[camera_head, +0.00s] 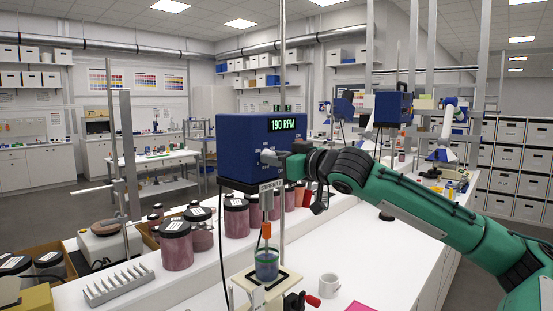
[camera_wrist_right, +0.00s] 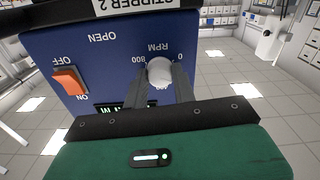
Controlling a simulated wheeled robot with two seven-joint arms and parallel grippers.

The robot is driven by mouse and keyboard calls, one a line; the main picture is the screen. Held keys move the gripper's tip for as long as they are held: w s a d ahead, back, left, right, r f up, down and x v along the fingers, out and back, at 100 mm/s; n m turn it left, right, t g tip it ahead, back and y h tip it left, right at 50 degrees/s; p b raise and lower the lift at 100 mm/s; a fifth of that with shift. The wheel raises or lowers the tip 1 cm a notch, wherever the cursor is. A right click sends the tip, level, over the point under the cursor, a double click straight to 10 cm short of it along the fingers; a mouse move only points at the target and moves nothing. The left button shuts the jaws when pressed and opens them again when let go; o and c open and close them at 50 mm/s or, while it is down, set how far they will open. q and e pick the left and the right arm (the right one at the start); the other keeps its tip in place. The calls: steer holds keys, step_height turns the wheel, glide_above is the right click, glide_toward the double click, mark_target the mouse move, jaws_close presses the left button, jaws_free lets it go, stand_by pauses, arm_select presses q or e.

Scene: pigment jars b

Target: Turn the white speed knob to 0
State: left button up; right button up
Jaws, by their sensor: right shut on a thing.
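The blue stirrer head (camera_head: 243,141) stands over the bench on a post, and its green display (camera_head: 283,125) reads 190 RPM. The white speed knob (camera_wrist_right: 160,72) shows in the right wrist view, which is upside down, between the 0 and 800 marks under the RPM label. My right gripper (camera_wrist_right: 161,82) is shut on the white knob, one dark finger on each side. In the head view my right gripper (camera_head: 268,157) reaches the stirrer's front from the right and hides the knob. An orange switch (camera_wrist_right: 69,81) sits between OFF and ON. My left gripper is not in view.
Below the stirrer, a beaker of blue liquid (camera_head: 266,266) stands under an orange-marked shaft. A white mug (camera_head: 329,285) stands right of it. Dark-lidded pigment jars (camera_head: 175,246) line the bench to the left. The white bench top (camera_head: 385,255) is mostly clear under my right arm.

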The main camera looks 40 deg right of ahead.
arm_select(q)
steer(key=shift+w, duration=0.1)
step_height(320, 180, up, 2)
steer(key=p, duration=0.2)
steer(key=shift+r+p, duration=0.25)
steer(key=shift+p, duration=0.05)
arm_select(e)
steer(key=n, duration=1.1)
steer(key=shift+n, duration=0.3)
steer(key=o, duration=1)
arm_select(q)
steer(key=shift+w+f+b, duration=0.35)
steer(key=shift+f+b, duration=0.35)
steer(key=shift+b, duration=0.25)
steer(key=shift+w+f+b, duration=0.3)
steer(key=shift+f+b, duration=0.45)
steer(key=shift+b, duration=0.15)
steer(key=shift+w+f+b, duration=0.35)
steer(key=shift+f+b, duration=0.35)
steer(key=shift+b, duration=0.25)
arm_select(e)
steer(key=s+d, duration=0.1)
steer(key=s, duration=1.2)
steer(key=shift+s+d, duration=0.15)
steer(key=shift+s, duration=0.2)
